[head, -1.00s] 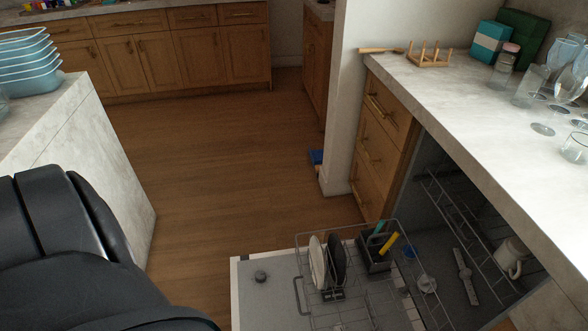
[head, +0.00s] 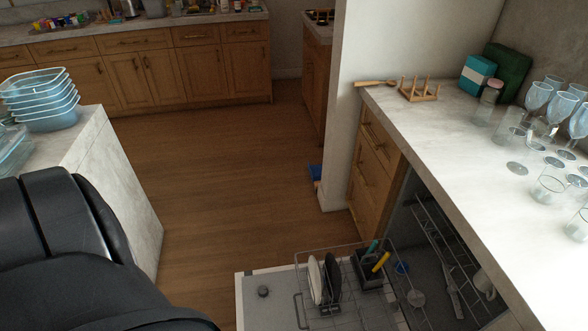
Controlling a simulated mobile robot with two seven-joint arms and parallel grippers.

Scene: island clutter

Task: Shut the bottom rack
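The bottom rack (head: 298,310) is a grey wire rack pulled out over the open dishwasher door (head: 256,306) at the lower right. It holds a white plate (head: 314,280), a dark plate (head: 332,278) and a dark cutlery basket (head: 368,270) with a teal and a yellow handle. The rack's near part is cut off by the bottom edge. The dishwasher's inside (head: 437,262) lies to the right under the counter. A black link of my arm fills the lower left. Neither gripper is in view.
The right counter (head: 440,115) overhangs the dishwasher and carries several glasses (head: 537,97), a wooden rack (head: 419,90) and boxes. A left counter (head: 95,150) holds stacked glass containers (head: 42,100). The wooden floor (head: 220,170) between them is clear.

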